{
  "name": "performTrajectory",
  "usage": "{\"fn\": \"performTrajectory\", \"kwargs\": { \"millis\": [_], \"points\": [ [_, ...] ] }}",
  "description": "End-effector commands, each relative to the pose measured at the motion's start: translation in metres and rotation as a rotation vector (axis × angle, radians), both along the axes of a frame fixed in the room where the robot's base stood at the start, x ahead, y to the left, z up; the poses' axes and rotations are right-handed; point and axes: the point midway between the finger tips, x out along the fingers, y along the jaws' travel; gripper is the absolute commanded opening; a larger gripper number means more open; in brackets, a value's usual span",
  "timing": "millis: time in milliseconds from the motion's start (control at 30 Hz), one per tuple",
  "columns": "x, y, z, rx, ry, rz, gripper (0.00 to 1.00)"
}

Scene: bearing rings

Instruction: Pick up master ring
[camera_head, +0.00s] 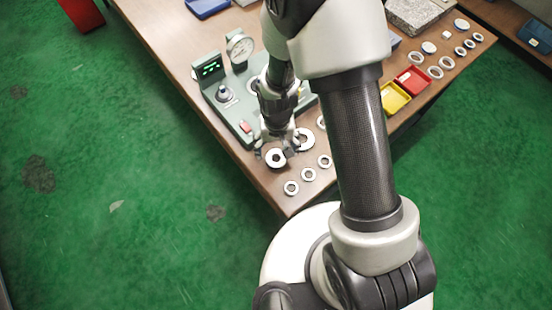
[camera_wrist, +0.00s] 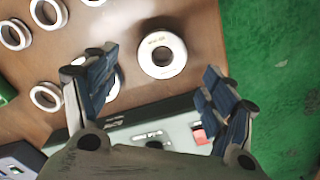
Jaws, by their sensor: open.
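A thick, pale steel ring (camera_wrist: 174,68) with a small dark hole and faint printed marking, which looks like the master ring, lies flat on the bench. In the wrist view it is framed between and beyond my fingertips, apart from both. The head view shows this ring (camera_head: 275,165) right below my gripper (camera_head: 276,151), near the bench edge. My gripper (camera_wrist: 158,70) is open and empty, its fingers spread wider than the ring. Whether the fingertips are at the ring's height, I cannot tell.
Several thinner rings (camera_wrist: 15,34) lie to the left in the wrist view, one partly behind the left finger. The green gauge fixture (camera_head: 238,122) with dial and red button stands close by. Red (camera_head: 412,79) and yellow (camera_head: 394,97) trays are farther right. Green floor lies past the edge.

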Motion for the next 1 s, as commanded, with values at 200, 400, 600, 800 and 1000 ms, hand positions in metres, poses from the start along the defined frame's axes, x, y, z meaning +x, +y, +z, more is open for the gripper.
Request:
{"fn": "performTrajectory", "kwargs": {
  "millis": [200,400,600,800,1000],
  "points": [
    [-0.002,0.002,-0.025,-0.001,0.002,0.001,0.77],
    [-0.002,0.003,-0.051,-0.001,0.002,0.000,0.77],
    [-0.002,0.003,-0.051,0.000,0.000,0.000,0.77],
    [-0.002,0.003,-0.051,0.000,0.001,0.000,0.66],
    [-0.002,0.003,-0.051,0.000,0.001,0.000,0.52]
  ]
}}
